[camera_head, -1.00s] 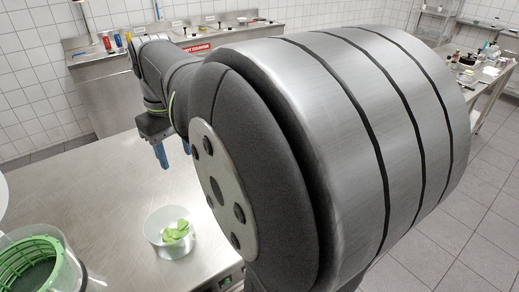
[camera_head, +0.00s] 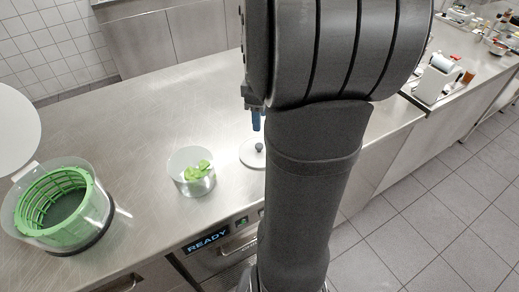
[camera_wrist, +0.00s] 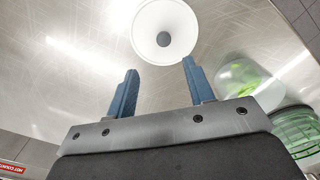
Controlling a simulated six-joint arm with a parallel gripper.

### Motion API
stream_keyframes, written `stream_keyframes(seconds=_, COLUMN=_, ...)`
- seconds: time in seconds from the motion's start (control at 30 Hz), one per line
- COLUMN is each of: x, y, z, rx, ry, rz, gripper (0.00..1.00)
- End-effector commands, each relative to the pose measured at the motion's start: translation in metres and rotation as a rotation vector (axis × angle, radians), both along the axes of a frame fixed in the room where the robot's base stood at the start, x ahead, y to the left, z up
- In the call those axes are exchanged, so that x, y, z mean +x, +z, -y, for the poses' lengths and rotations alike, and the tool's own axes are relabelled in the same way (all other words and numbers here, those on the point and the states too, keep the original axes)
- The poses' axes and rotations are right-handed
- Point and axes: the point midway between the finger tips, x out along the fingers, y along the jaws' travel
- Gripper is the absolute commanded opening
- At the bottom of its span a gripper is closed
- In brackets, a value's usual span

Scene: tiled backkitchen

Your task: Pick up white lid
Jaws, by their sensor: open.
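The white lid (camera_head: 250,154) is a round disc with a dark grey knob, lying flat on the steel counter. My arm hides its right side in the head view. In the wrist view the whole lid (camera_wrist: 150,42) shows, with its knob near its middle. My gripper (camera_wrist: 159,66) has two blue fingers, spread apart with nothing between them. In the wrist view the lid lies beyond the fingertips. In the head view a blue finger of my gripper (camera_head: 256,122) hangs above the lid's far side, apparently clear of it.
A clear bowl with green leaves (camera_head: 192,178) stands left of the lid. Further left is a green basket (camera_head: 62,208) in a clear container, with a large white disc (camera_head: 14,132) raised beside it. The counter (camera_head: 130,110) behind them is bare.

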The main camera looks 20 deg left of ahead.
Motion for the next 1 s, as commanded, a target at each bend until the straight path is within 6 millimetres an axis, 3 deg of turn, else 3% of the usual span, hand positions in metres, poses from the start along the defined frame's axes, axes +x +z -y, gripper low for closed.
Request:
stream_keyframes(seconds=0.2, x=-0.001, y=-0.039, z=0.000, rx=-0.001, ry=0.000, rz=-0.003, gripper=0.48)
stream_keyframes(seconds=0.43, x=-0.002, y=-0.054, z=0.000, rx=0.000, ry=0.000, rz=-0.001, gripper=0.48)
stream_keyframes(seconds=0.7, x=-0.007, y=-0.092, z=0.000, rx=-0.001, ry=-0.001, rz=-0.002, gripper=0.48)
stream_keyframes(seconds=1.0, x=-0.007, y=-0.100, z=0.000, rx=0.000, ry=-0.001, rz=0.001, gripper=0.48)
